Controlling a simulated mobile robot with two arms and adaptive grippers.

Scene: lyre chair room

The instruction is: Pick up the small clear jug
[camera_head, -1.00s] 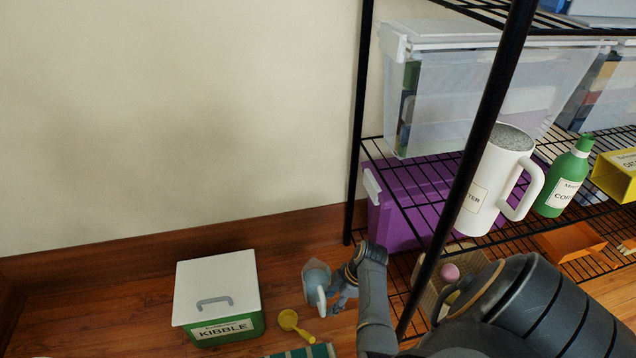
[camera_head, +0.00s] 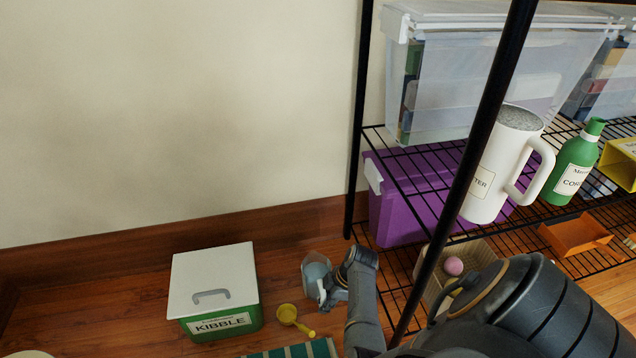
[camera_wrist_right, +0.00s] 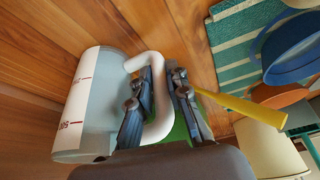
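The small clear jug (camera_head: 316,270) stands on the wood floor to the right of the kibble box. In the right wrist view the jug (camera_wrist_right: 88,105) shows red marks on its wall and a white handle (camera_wrist_right: 158,68). My right gripper (camera_head: 327,290) is at the jug's handle side. In the wrist view its fingers (camera_wrist_right: 162,80) stand on either side of the handle's upright part. A narrow gap with green behind it shows between the handle and the right-hand finger, so the gripper looks open around the handle. My left gripper is out of view.
A striped green mat (camera_head: 295,350) is in front. A black shelf post (camera_head: 465,180) and a wire rack with a purple bin (camera_head: 405,205) and white pitcher (camera_head: 492,175) crowd the right.

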